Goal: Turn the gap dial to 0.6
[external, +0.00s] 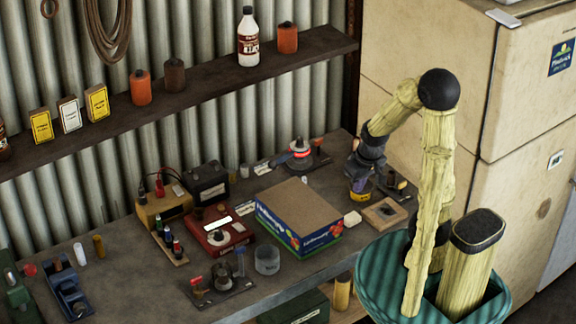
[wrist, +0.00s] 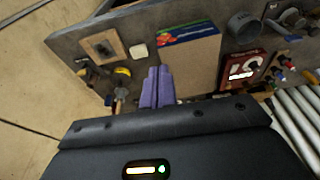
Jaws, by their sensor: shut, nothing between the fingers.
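A red box (external: 218,230) stands in the middle of the workbench, left of a large carton. It has a lit white strip and a round pale dial (external: 222,238) on its top. The red box also shows at the right of the wrist view (wrist: 238,86), with its dial (wrist: 240,68). No label or number can be read, so I cannot tell the setting or confirm that this is the gap dial. My gripper (external: 367,184) is over the bench to the right of the carton, apart from the red box. Its purple fingers (wrist: 157,86) are together and empty.
The carton (external: 298,216) stands between my gripper and the red box. A wooden block with a hole (external: 385,213), a white block (external: 352,218) and a yellow round item (external: 358,195) are near my gripper. A grey cup (external: 267,260) stands in front of the carton.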

